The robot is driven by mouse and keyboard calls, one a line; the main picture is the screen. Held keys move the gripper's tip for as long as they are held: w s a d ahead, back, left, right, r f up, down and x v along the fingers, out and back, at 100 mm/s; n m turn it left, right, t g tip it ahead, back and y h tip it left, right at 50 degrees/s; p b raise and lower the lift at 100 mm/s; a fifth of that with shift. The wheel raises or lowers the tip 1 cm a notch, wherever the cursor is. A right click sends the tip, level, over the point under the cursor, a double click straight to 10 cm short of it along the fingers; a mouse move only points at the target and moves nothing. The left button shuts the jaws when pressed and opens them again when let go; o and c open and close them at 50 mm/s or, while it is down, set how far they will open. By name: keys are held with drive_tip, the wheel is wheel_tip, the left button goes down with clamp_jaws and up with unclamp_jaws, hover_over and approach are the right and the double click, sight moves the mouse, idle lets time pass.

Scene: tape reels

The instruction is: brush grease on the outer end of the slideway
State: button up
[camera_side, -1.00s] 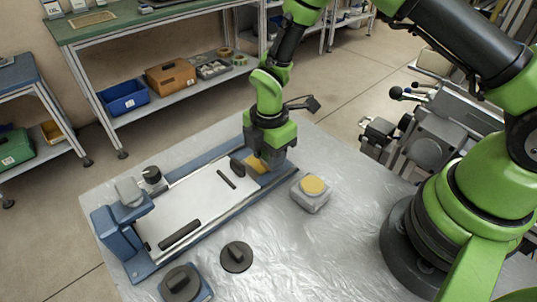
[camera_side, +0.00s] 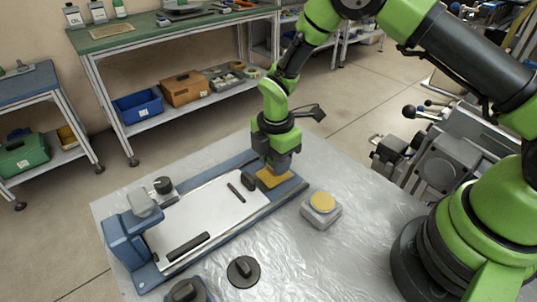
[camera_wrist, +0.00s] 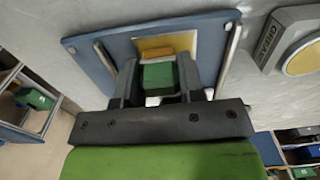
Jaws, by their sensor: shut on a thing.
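The blue slideway base (camera_side: 288,193) lies on the foil-covered table with a pale strip along its top. A yellow-orange patch (camera_side: 272,179) covers its outer end, below my gripper (camera_side: 279,163). In the wrist view my gripper (camera_wrist: 160,90) is shut on a green block (camera_wrist: 160,77), seemingly the brush handle. An orange-yellow strip (camera_wrist: 155,47) lies just beyond it; I cannot tell whether it is bristle or grease. The brush tip is hidden in the side view. The grease pot (camera_side: 321,209), with a yellow top, stands right of the slideway; its label shows in the wrist view (camera_wrist: 268,45).
A black round knob piece (camera_side: 243,271) and another knobbed part (camera_side: 186,291) lie in front of the slideway. A dark bar (camera_side: 188,243) lies on its strip. A blue upright block (camera_side: 131,240) stands at its left end. Bare foil lies right of the grease pot.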

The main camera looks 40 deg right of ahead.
sight(286, 182)
drive_tip(key=shift+s+a, duration=0.1)
drive_tip(key=shift+s, duration=1.9)
wheel_tip(286, 182, up, 8)
